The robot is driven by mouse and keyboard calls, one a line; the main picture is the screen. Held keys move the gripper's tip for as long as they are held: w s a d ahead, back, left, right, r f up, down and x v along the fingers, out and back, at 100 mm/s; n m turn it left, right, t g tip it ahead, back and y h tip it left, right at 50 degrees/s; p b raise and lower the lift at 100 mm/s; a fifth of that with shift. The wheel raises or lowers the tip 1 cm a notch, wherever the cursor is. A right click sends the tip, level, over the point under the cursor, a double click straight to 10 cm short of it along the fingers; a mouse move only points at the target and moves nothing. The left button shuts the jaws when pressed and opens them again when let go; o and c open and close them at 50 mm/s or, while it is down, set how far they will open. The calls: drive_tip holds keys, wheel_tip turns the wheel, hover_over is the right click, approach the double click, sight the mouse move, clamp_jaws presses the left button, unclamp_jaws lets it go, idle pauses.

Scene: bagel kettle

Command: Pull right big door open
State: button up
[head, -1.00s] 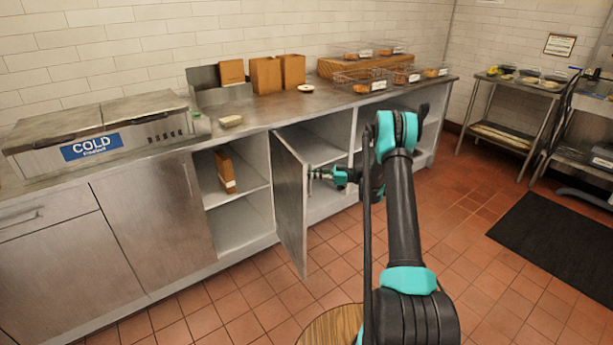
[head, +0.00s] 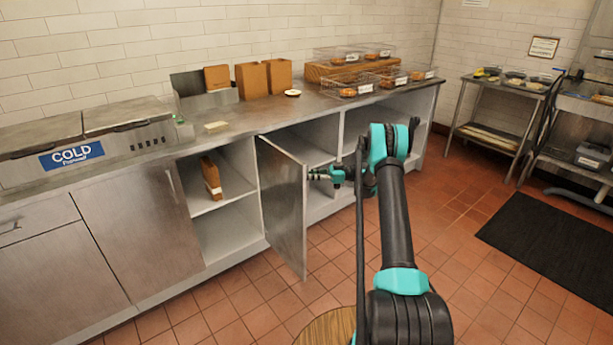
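The right big door (head: 283,208) is a grey metal cabinet door under the counter. It stands swung out from the cabinet, well open, with its outer face showing and its free edge towards me. My gripper (head: 314,175) is at the right of this free edge, on the inner side, at upper-door height. Its fingertips look very close to the edge; whether they touch it I cannot tell. The fingers are small and partly hidden, so I cannot tell whether they are open or shut. Any handle on this door is not visible.
A shut cabinet door (head: 137,220) is on the left. An open shelf bay (head: 226,232) holds a brown package (head: 211,178). The counter (head: 235,118) carries a COLD unit (head: 95,146), paper bags (head: 263,80) and wire baskets (head: 350,88). Tiled floor (head: 335,245) lies clear before the door.

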drive_tip(key=shift+o, duration=1.2)
drive_tip(key=shift+a, duration=0.1)
drive_tip(key=d, duration=1.2)
